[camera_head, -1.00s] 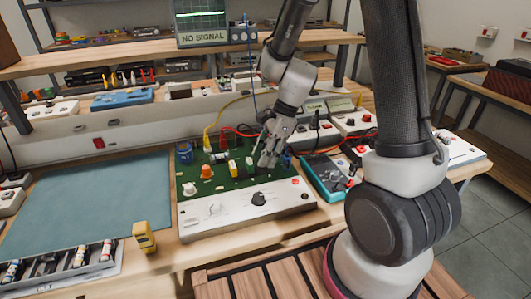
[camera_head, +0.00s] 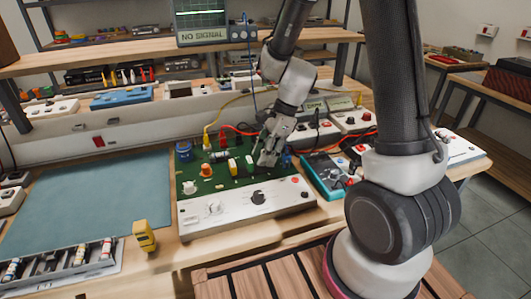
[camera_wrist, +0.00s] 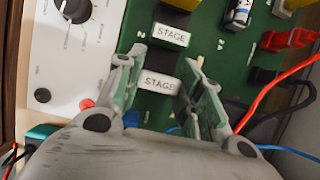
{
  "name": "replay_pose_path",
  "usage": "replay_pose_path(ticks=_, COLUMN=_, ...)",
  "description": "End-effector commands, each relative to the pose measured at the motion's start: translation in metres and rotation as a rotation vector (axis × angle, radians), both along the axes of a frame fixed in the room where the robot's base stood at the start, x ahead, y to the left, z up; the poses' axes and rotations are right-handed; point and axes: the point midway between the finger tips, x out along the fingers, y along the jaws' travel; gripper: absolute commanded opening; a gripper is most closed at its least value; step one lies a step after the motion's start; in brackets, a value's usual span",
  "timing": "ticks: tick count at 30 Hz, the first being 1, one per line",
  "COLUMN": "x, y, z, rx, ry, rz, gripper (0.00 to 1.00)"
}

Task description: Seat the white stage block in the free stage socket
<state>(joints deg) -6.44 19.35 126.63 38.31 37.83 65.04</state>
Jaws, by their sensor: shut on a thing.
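My gripper (camera_head: 268,158) is over the right part of the green circuit board (camera_head: 215,182), pointing down. In the wrist view my gripper (camera_wrist: 163,92) is shut on the white stage block (camera_wrist: 158,83), its "STAGE" label facing the camera between the fingers. A second block labelled "STAGE" (camera_wrist: 170,35), with a green edge, stands on the board just beyond the held one. Dark surfaces lie between the two blocks. The held block's underside and any socket below it are hidden, so I cannot tell whether it is seated.
The board has a white front panel (camera_head: 225,215) with a black knob (camera_head: 258,198). Orange (camera_head: 206,170) and yellow (camera_head: 232,166) parts stand left of my gripper. Red, yellow and blue cables run behind. A teal meter (camera_head: 325,175) lies close right. The blue-green mat (camera_head: 90,205) is clear.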

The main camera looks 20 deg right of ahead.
Motion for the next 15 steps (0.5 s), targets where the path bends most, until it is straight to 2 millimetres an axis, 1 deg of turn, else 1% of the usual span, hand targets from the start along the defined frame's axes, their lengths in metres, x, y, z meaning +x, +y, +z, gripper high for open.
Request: replay_pose_path(ticks=15, x=-0.0001, y=0.0000, z=-0.0063, rx=0.000, ry=0.000, rz=0.000, gripper=0.12)
